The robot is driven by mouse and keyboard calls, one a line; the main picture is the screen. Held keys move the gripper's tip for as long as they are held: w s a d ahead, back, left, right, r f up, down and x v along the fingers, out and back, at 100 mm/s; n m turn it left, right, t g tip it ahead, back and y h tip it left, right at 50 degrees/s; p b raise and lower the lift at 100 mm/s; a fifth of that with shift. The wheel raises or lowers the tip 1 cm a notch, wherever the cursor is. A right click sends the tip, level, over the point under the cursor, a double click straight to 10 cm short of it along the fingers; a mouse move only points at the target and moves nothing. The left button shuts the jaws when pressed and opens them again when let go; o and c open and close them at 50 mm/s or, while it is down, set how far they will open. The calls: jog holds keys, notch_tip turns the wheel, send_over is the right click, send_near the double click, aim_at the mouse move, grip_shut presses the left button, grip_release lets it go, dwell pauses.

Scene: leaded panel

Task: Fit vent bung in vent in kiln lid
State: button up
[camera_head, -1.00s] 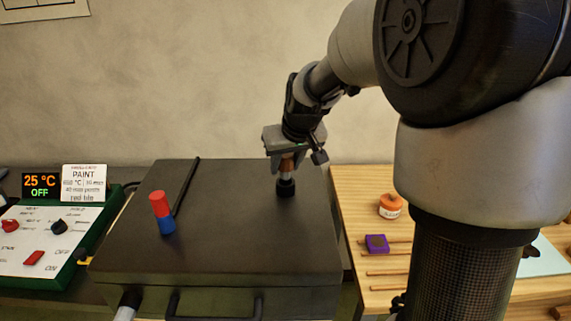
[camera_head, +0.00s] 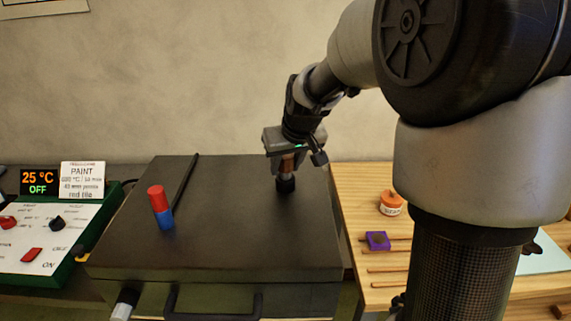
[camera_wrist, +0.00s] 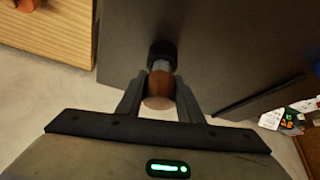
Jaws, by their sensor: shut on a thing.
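The dark kiln lid (camera_head: 235,225) lies flat and closed on the kiln. My gripper (camera_head: 287,160) points down over the lid's back right part. It is shut on the vent bung, whose rounded brown knob (camera_wrist: 159,88) shows between the fingers in the wrist view. A short grey stem runs from the knob to a black round collar (camera_wrist: 161,53) at the lid. The collar also shows below my gripper in the head view (camera_head: 286,185). The vent opening is hidden, and I cannot tell how deep the bung sits.
A red and blue cylinder (camera_head: 160,207) stands on the lid's left part, near a thin dark rod (camera_head: 185,182). A green control box (camera_head: 45,240) is at left. The wooden table (camera_head: 355,205) at right holds an orange-lidded jar (camera_head: 391,204) and a purple block (camera_head: 377,240).

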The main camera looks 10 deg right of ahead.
jog(key=shift+f, duration=0.3)
jog(key=o, duration=1.3)
jog(key=v, duration=1.7)
jog(key=shift+r+p, duration=0.25)
jog(key=shift+p, duration=0.1)
jog(key=shift+s+a, duration=0.1)
jog(key=shift+s, duration=0.05)
